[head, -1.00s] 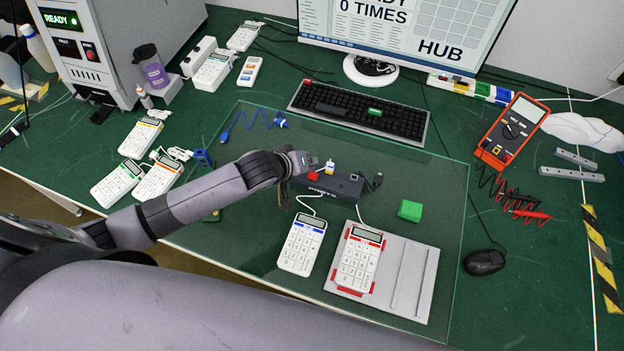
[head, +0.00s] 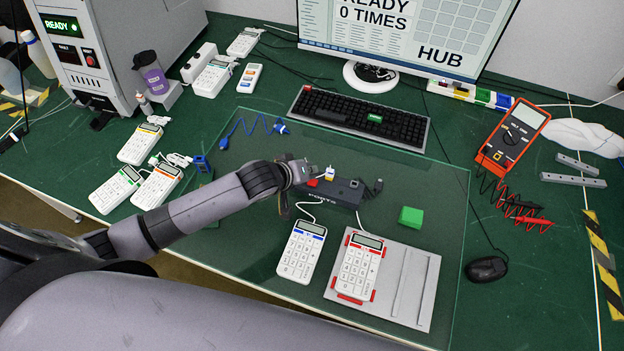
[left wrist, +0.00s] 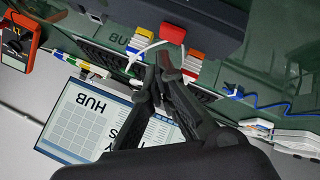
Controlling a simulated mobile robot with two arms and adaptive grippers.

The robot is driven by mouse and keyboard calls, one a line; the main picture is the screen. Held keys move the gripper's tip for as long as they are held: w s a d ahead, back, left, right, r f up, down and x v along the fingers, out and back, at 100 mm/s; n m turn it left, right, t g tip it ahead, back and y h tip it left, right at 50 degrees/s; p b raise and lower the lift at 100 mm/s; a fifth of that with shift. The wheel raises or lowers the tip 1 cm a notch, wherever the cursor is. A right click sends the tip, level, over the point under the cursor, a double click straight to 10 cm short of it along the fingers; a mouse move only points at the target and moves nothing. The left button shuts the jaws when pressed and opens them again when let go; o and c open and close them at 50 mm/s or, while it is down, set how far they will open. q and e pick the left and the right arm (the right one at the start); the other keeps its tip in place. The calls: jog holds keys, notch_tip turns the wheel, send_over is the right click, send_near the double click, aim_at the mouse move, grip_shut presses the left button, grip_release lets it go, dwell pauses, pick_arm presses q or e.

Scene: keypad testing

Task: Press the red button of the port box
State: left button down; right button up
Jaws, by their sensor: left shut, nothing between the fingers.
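The black port box (head: 343,191) lies on the glass mat, with the red button (head: 313,183) at its left end. In the left wrist view the port box (left wrist: 205,14) is at the top, and the red button (left wrist: 172,33) shows on its edge. My left gripper (head: 302,174) is shut and empty at the box's left end, beside the button in the head view. In the left wrist view its fingertips (left wrist: 168,60) are together just below the button; I cannot tell whether they touch it. My right gripper is not in view.
A blue-trimmed keypad (head: 302,252) and a red-trimmed keypad (head: 357,268) lie in front, with a green block (head: 411,216) to the right. The monitor (head: 400,32) reads "READY 0 TIMES" and "HUB".

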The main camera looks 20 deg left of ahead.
pick_arm(q)
jog(key=shift+f, duration=0.1)
dwell(0.5)
jog(key=shift+f, duration=0.35)
jog(key=shift+f, duration=0.5)
dwell(0.6)
jog(key=shift+r, duration=0.1)
jog(key=shift+r+p, duration=0.85)
jog(key=shift+p, duration=0.15)
notch_tip(320, 180, up, 6)
jog(key=p, duration=0.7)
